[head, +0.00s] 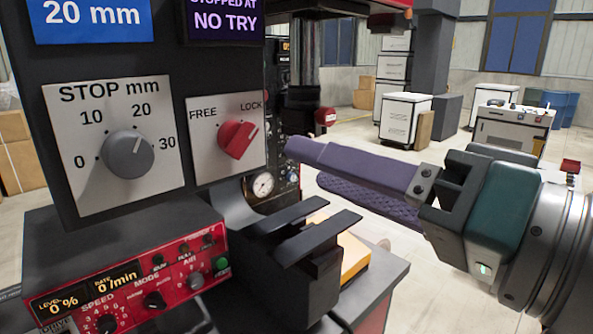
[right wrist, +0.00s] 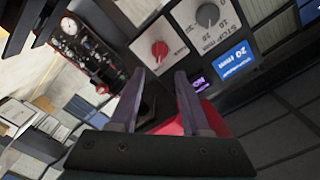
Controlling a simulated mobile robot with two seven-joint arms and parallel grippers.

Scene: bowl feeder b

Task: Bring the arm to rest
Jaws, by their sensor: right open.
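My right gripper (head: 305,164) comes in from the right in the head view, its purple fingers apart and pointing left toward the machine. No object shows between its fingers in the right wrist view (right wrist: 159,74). The fingertips are to the right of the red FREE/LOCK knob (head: 237,138), and appear clear of it. That knob's pointer is turned toward LOCK. The grey STOP mm knob (head: 128,154) points up and right, between 20 and 30. Both knobs also show in the right wrist view. My left gripper is not seen.
A blue sign (head: 93,20) reads 20 mm; a purple display (head: 226,22) reads STOPPED AT NO TRY. A red control box (head: 130,275) stands at lower left. A dark two-pronged part (head: 310,235) juts out below the gripper. White cabinets (head: 405,118) stand farther back.

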